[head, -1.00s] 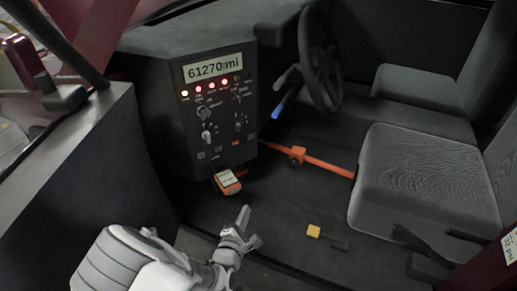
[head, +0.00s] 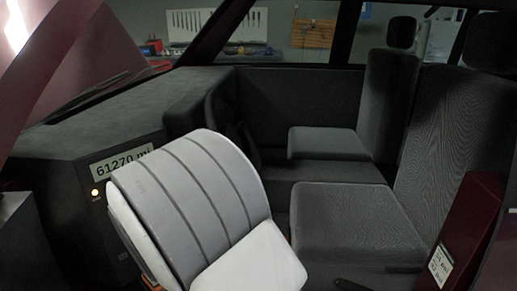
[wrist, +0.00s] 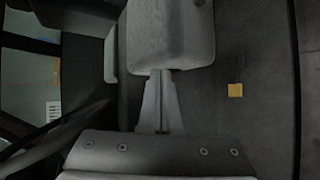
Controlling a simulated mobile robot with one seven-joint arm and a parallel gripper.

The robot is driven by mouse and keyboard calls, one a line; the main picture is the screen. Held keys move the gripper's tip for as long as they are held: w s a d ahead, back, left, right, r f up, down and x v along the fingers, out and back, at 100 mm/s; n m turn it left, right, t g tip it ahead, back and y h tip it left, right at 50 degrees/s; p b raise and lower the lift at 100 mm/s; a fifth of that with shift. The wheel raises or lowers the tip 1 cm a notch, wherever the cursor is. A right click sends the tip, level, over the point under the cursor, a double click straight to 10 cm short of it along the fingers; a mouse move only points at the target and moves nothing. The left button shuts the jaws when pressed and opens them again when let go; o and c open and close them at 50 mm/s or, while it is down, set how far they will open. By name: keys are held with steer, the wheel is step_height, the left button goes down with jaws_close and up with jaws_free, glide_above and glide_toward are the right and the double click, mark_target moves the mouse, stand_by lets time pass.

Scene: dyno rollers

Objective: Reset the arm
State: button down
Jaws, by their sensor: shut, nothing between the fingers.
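My gripper (wrist: 160,78) shows in the wrist view with its two grey fingers together and nothing between them. In that view the fingertips overlap the edge of a grey seat cushion (wrist: 176,32); I cannot tell the distance to it. In the head view my white, ribbed arm link stands large in the middle, in front of the dashboard, and the gripper is hidden or out of frame.
The near seat (head: 350,222) and far seat (head: 330,143) are to the right. A yellow block (wrist: 235,90) lies on the dark floor. A dark red panel (head: 470,230) stands at the right edge.

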steer(key=s+d+r+m+g+y, duration=0.3)
steer(key=s+d+r+m+g, duration=0.3)
steer(key=s+d+r+m, duration=0.45)
steer(key=s+d+r+m+t+y, duration=0.25)
steer(key=s+r+y, duration=0.25)
steer(key=s+r, duration=0.25)
step_height(320, 180, up, 19)
steer(key=s+p, duration=0.1)
steer(key=p, duration=1.7)
steer(key=shift+s+n+y, duration=0.15)
steer(key=shift+n+y, duration=0.15)
steer(key=shift+n, duration=0.1)
